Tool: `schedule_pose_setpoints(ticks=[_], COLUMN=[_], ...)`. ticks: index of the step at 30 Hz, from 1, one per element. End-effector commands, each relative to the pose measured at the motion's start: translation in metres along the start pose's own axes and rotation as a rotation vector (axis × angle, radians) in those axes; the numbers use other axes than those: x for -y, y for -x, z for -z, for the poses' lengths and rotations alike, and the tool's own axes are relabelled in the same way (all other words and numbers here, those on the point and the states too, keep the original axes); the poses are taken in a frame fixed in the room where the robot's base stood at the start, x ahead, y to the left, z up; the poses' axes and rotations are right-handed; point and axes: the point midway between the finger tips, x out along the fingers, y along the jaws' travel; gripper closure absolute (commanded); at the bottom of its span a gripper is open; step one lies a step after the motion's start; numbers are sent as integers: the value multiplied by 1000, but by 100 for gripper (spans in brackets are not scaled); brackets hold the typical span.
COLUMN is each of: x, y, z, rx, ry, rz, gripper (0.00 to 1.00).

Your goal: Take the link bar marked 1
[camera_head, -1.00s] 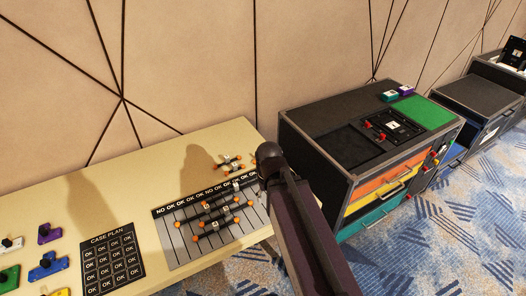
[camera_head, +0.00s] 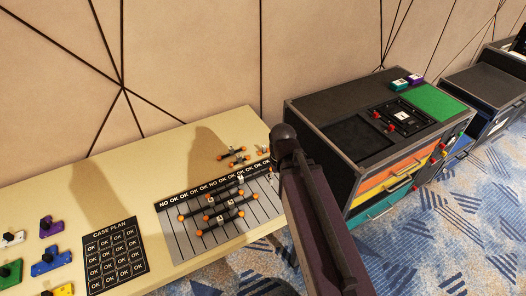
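Several dark link bars with orange ends lie on the grey striped board (camera_head: 183,243) on the cream table. Among them are an upper bar (camera_head: 205,203) and a lower bar (camera_head: 222,221), both with small white labels. Another bar (camera_head: 233,156) lies on the table behind the board, and part of one more shows near the arm. The labels are too small to read, so I cannot tell which bar is marked 1. My dark arm rises from the bottom right and covers the board's right end. My gripper does not show.
A case plan panel (camera_head: 115,255) lies left of the board, with coloured pieces such as a purple one (camera_head: 51,227) and a blue one (camera_head: 50,261) beyond it. A black cabinet (camera_head: 330,115) with coloured drawers stands right of the table. Patterned carpet lies in front.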

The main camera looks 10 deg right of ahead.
Motion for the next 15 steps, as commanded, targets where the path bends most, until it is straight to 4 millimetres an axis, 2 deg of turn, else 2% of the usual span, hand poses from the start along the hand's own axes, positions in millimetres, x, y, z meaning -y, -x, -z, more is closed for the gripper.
schedule_pose_setpoints(ticks=[5,8,15], x=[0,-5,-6], y=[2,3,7], z=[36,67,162], rx=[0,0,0], ry=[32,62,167], rz=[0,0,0], gripper=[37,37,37])
